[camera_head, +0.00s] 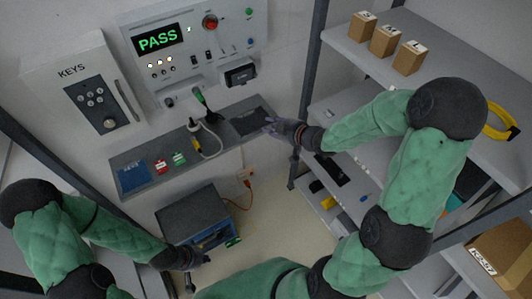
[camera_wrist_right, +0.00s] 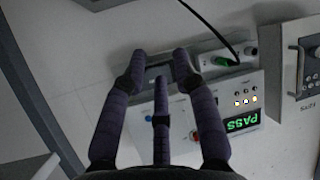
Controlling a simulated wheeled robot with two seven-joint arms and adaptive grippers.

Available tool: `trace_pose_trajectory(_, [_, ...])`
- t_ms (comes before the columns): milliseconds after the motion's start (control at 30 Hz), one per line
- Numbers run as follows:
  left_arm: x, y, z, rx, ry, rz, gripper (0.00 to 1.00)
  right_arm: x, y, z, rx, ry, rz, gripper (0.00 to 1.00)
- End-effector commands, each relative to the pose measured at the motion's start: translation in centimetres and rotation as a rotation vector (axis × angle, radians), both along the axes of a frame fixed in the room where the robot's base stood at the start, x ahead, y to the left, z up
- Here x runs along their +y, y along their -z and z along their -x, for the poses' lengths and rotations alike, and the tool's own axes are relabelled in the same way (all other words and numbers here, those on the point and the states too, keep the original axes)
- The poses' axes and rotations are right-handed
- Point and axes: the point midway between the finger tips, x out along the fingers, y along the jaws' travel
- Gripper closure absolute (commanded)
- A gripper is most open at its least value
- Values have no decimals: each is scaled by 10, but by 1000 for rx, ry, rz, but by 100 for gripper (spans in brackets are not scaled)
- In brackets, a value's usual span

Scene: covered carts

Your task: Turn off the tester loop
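The tester panel (camera_head: 225,45) is on the back wall, its display (camera_head: 160,39) lit green with "PASS". It carries a red knob (camera_head: 210,22), small lit lamps, switches and a black framed part (camera_head: 240,73) at its lower right. A green plug (camera_head: 200,96) with a black cable sits at its lower edge. The right wrist view shows the display (camera_wrist_right: 242,122) upside down and the green plug (camera_wrist_right: 222,61). My right gripper (camera_head: 271,125) is open and empty by the ledge's right end, below the panel. My left gripper (camera_head: 203,258) is low by a blue-grey box; its fingers are too small to judge.
The ledge (camera_head: 225,142) holds a blue booklet (camera_head: 133,173), red and green tags, a white-and-yellow item and a black pad (camera_head: 250,120). A KEYS cabinet (camera_head: 85,85) is left of the panel. Shelving with small boxes (camera_head: 385,40) stands right. The blue-grey box (camera_head: 195,218) is below.

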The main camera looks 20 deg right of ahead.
Motion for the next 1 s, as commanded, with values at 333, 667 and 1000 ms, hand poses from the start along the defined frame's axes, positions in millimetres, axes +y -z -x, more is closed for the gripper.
trace_pose_trajectory(333, [0, 10, 0, 0, 0, 0, 100, 22, 57, 8, 137, 55, -99, 71])
trace_pose_trajectory(667, [0, 16, 0, 0, 0, 0, 100, 36, 92, 17, 231, 96, -157, 71])
trace_pose_trajectory(1000, [0, 16, 0, 0, 0, 0, 100, 38, 97, 19, 246, 104, -166, 71])
